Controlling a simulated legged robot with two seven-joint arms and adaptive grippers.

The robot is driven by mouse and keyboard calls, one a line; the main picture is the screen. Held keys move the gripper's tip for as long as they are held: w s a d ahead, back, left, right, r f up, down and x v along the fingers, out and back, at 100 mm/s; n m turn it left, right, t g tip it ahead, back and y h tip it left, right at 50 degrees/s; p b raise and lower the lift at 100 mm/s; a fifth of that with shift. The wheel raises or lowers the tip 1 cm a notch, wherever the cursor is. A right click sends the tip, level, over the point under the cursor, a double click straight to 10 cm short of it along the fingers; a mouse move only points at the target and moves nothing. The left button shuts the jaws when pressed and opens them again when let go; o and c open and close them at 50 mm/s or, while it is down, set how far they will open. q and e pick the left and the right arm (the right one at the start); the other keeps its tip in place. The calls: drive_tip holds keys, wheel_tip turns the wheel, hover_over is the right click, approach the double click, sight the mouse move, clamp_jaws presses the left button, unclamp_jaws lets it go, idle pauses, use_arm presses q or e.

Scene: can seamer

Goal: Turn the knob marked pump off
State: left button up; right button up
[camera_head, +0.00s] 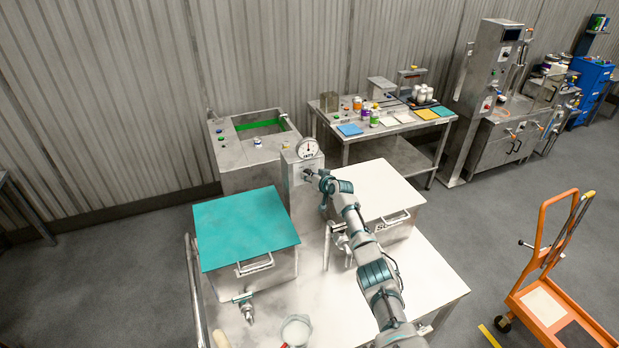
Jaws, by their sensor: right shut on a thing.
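A grey metal post (290,188) stands at the back of the white table (415,272), with a round dial gauge (307,148) on top. My right arm reaches in from the lower right to the post's front. My right gripper (310,177) is at the post just below the gauge, shut on a small part there. That part is most likely the pump knob; the gripper hides most of it, and its marking cannot be read. My left gripper is not in view.
A teal-lidded box (243,228) stands left of the post and a white-lidded box (372,190) right of it, both close to my arm. A small white-topped container (296,331) is at the table's front. An orange cart (560,290) stands on the right.

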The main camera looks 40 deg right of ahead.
drive_tip(key=shift+a+f+n+g+h+p, duration=0.15)
drive_tip(key=shift+n+g+h+p, duration=0.2)
drive_tip(key=shift+n+h, duration=0.7)
drive_tip(key=shift+f+n+g+h+p, duration=0.1)
drive_tip(key=shift+n+h+p, duration=0.45)
drive_tip(key=shift+n, duration=0.95)
drive_tip(key=shift+a+f+n+g+h+p, duration=0.15)
drive_tip(key=shift+n+g+h+p, duration=0.1)
drive_tip(key=shift+n+h, duration=0.9)
drive_tip(key=o, duration=1)
drive_tip(key=shift+c, duration=0.2)
drive_tip(key=shift+o, duration=1)
drive_tip(key=shift+d, duration=0.2)
drive_tip(key=shift+r, duration=0.2)
drive_tip(key=v, duration=0.7)
